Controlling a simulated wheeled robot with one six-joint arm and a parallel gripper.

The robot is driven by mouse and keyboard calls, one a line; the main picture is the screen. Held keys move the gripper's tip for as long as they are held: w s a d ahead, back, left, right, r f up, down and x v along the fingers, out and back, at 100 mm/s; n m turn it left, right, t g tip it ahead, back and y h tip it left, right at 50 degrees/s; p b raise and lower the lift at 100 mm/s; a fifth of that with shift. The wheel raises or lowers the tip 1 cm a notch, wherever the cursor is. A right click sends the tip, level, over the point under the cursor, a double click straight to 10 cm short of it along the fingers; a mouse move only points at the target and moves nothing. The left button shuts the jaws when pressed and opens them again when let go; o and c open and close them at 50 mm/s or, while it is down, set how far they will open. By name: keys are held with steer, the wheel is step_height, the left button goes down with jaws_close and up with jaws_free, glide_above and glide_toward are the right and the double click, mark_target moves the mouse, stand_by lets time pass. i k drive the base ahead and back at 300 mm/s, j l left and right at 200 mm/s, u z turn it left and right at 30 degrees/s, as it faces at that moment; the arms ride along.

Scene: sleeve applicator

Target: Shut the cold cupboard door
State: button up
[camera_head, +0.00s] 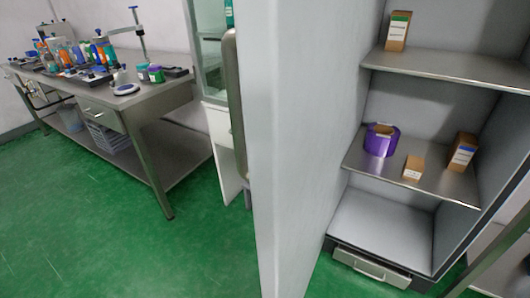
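The cold cupboard (385,225) fills the right side of the view and stands open, with its shelves showing. Its door (310,140) is a tall pale grey panel in the middle, swung out towards me, with its free edge nearest the camera. A long grey upright handle (237,110) shows on the left side of the door, partly cut off from view by the door edge. My gripper is not in view, so its state and its distance from the door cannot be told.
Cupboard shelves (450,66) hold small brown boxes (397,32) and a purple roll (381,140). A drawer (370,268) is at the bottom. A steel bench (150,100) with bottles stands left. Green floor (90,220) is clear left of the door. A metal frame (500,250) is lower right.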

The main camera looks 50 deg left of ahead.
mark_target(290, 67)
steer(key=k+j, duration=0.1)
steer(key=j, duration=0.3)
steer(key=k+j, duration=0.1)
steer(key=j, duration=0.25)
steer(key=k+j, duration=0.1)
steer(key=j, duration=0.3)
steer(key=k+j, duration=0.1)
steer(key=j, duration=0.3)
